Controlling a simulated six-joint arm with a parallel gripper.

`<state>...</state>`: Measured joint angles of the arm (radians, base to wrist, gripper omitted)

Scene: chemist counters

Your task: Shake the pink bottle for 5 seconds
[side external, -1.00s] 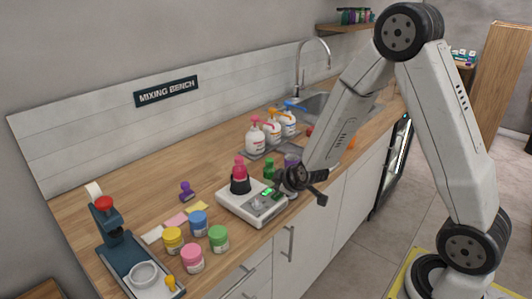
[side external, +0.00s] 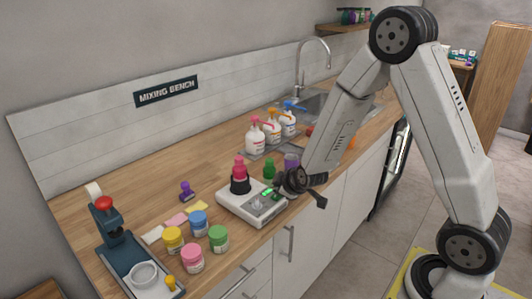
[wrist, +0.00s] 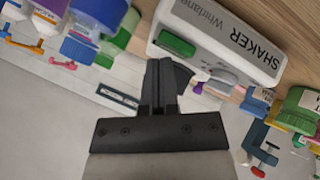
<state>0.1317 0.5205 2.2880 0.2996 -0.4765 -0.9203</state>
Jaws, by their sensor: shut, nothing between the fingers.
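The pink bottle (side external: 239,168) stands upright in a black holder (side external: 240,185) on the white shaker (side external: 233,204). The shaker has a lit green panel on its right part. In the wrist view the shaker (wrist: 215,35) shows its "SHAKER" lettering and a green panel (wrist: 177,45). My gripper (side external: 281,184) is shut and empty, just right of the shaker's green panel. In the wrist view its fingertips (wrist: 160,65) are together near the green panel; I cannot tell whether they touch the shaker. The pink bottle cannot be made out clearly in the wrist view.
Several jars (side external: 192,258), small coloured notes and a purple stamp-like item (side external: 187,191) lie left of the shaker. A blue press (side external: 110,235) stands far left. Pump bottles (side external: 256,139) stand behind, near the sink. A green bottle (side external: 269,169) stands close behind my gripper.

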